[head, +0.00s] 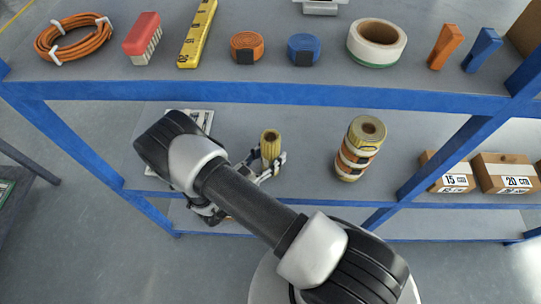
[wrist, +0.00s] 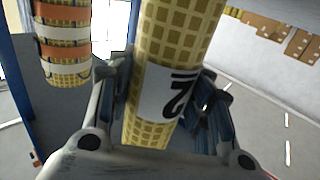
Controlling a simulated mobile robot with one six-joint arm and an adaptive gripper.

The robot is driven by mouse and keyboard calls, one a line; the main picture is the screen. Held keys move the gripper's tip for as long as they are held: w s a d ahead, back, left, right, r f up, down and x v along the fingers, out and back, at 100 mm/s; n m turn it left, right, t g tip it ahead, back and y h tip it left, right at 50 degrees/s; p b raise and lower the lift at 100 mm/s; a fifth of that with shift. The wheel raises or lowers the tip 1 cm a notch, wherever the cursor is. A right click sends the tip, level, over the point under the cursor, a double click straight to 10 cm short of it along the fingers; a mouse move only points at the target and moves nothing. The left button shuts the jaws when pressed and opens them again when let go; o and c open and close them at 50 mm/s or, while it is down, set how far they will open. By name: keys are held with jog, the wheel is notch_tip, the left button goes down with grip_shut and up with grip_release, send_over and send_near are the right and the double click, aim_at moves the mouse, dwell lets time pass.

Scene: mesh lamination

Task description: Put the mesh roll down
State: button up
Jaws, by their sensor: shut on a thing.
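A yellow mesh roll (wrist: 178,60) with a white label bearing a dark number stands between the fingers of my gripper (wrist: 172,100) in the wrist view. My gripper is shut on it. In the head view the held roll (head: 270,145) shows its top above my gripper (head: 266,165), at the middle shelf (head: 310,150). I cannot tell whether its foot touches the shelf; my arm hides its lower part. A second, thicker roll (head: 361,150) with orange and white bands stands upright to the right on that shelf. It also shows at the upper left of the wrist view (wrist: 65,40).
Cardboard boxes (head: 505,173) marked 15 cm and 20 cm stand on the right. A blue beam (head: 260,93) edges the upper shelf, which holds an orange cable (head: 73,38), a brush, tapes and clips. Bare shelf lies between the two rolls.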

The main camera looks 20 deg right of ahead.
jog(key=shift+r, duration=0.1)
jog(key=o, duration=1.1)
jog(key=shift+o, duration=0.2)
jog(key=shift+s+a, duration=0.15)
jog(key=shift+a, duration=0.25)
jog(key=p+v, duration=0.2)
jog(key=v, duration=0.9)
jog(key=shift+s, duration=0.1)
